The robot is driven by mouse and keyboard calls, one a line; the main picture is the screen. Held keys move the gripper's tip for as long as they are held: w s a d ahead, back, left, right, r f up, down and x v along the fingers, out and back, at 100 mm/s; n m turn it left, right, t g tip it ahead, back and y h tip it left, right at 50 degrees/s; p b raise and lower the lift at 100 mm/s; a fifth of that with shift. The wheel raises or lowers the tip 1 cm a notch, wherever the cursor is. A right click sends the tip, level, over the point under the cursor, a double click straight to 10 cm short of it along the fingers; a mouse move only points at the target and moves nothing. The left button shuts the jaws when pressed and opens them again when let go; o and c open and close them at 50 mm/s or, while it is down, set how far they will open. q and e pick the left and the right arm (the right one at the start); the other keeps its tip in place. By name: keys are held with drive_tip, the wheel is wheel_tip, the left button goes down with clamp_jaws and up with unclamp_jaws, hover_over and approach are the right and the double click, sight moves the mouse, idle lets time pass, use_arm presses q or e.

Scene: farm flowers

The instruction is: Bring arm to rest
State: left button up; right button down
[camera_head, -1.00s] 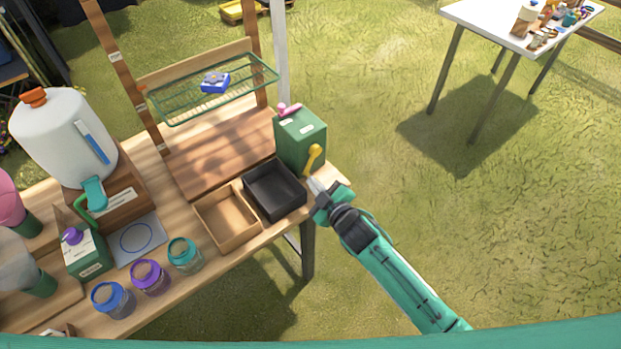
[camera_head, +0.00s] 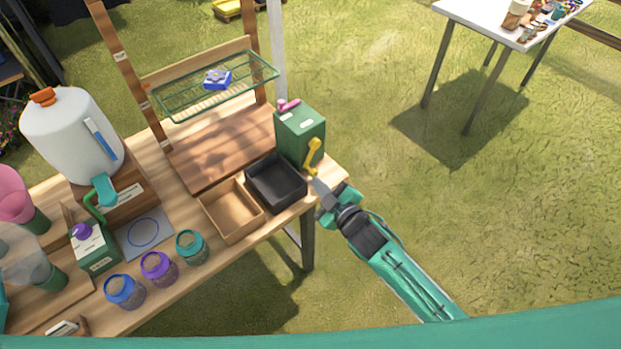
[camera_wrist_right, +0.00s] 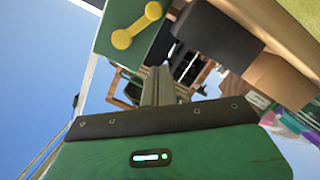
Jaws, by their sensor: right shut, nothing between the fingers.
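My right gripper (camera_head: 321,188) is at the right end of the wooden table, just in front of the green box (camera_head: 300,133) with the yellow handle (camera_head: 313,155). Its fingers are shut with nothing between them. In the right wrist view the shut fingers (camera_wrist_right: 157,86) point toward the green box (camera_wrist_right: 133,35) and its yellow handle (camera_wrist_right: 137,25). Whether the fingertips touch the handle is hard to tell. The left gripper does not show in either view.
A black tray (camera_head: 249,181) and a tan tray (camera_head: 203,203) sit left of my right gripper. Several jars, a white jug (camera_head: 70,135) and a green wire rack (camera_head: 177,112) are further left. Open grass lies to the right, with a white table (camera_head: 470,22) beyond.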

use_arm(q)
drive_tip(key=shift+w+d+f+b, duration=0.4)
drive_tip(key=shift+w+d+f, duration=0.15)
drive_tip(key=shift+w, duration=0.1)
use_arm(e)
drive_tip(key=shift+v, duration=2.45)
